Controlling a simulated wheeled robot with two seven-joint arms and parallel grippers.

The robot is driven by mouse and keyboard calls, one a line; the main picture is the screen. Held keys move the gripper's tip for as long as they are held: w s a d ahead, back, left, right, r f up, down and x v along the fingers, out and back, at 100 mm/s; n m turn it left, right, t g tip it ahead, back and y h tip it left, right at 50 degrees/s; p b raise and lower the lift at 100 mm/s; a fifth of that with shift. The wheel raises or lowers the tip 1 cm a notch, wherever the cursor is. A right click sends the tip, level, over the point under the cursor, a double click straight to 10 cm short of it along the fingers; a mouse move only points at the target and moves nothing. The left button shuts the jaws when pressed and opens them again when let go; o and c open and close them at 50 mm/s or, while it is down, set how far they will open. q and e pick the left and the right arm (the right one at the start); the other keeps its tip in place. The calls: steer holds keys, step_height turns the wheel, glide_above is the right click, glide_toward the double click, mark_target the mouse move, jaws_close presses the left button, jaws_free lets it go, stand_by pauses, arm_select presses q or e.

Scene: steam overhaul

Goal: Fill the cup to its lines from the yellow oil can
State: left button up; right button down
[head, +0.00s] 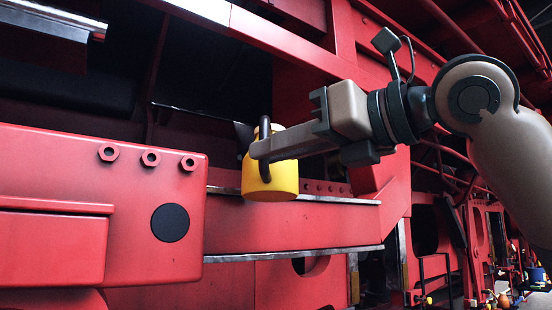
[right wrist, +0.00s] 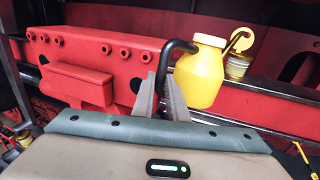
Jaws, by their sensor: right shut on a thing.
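The yellow oil can (head: 272,180) hangs in my right gripper (head: 262,152), which is shut on its dark handle. In the right wrist view the can (right wrist: 202,75) shows a rounded yellow body, and its black handle (right wrist: 166,62) runs down between the fingers (right wrist: 163,103). A dark curved spout (right wrist: 236,38) rises at the can's far side, close to the cup. The cup (right wrist: 236,70) is small and yellowish, with a round yellow lid (right wrist: 243,37) standing up. It sits behind the can. Its lines and level cannot be made out. In the head view I cannot see the cup. My left gripper is not in view.
Red locomotive framework surrounds the can. A red block with bolts (head: 150,158) and a black disc (head: 170,222) stands at the left. A red beam (head: 300,228) with a metal edge runs below the can. Small items lie on the floor at far right.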

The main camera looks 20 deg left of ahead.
mark_target(264, 133)
steer(key=shift+s+r+m+h+p, duration=0.1)
steer(key=shift+r+m+h+p, duration=0.4)
steer(key=shift+r+p, duration=1.1)
steer(key=shift+s+f, duration=0.1)
steer(key=shift+d+f, duration=0.1)
steer(key=shift+s+d+f, duration=0.25)
steer(key=shift+s, duration=0.1)
steer(key=shift+g, duration=0.3)
steer(key=shift+r, duration=0.1)
